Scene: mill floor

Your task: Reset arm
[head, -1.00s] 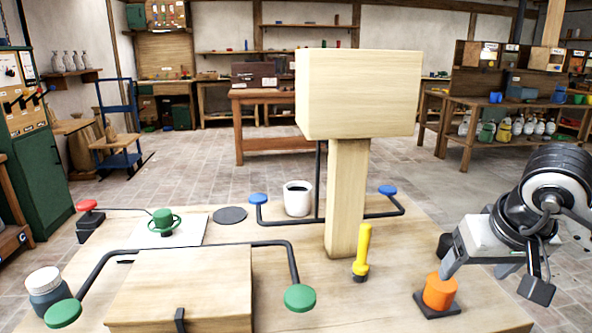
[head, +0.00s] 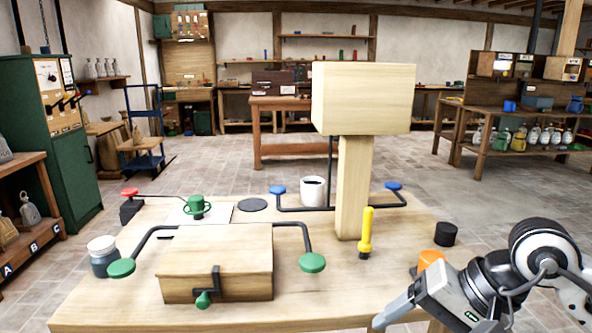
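My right arm comes in from the lower right. Its gripper (head: 388,313) points down and left over the table's front right edge. Only one side of the fingers shows clearly, so its opening cannot be told, and I see nothing held in it. My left gripper is not in view.
The wooden table (head: 120,313) carries a post with a block (head: 362,98), a yellow handle (head: 366,231), a wooden box (head: 217,262), a white mug (head: 313,190), a jar (head: 102,256) and a black cylinder (head: 446,234). Open floor lies behind.

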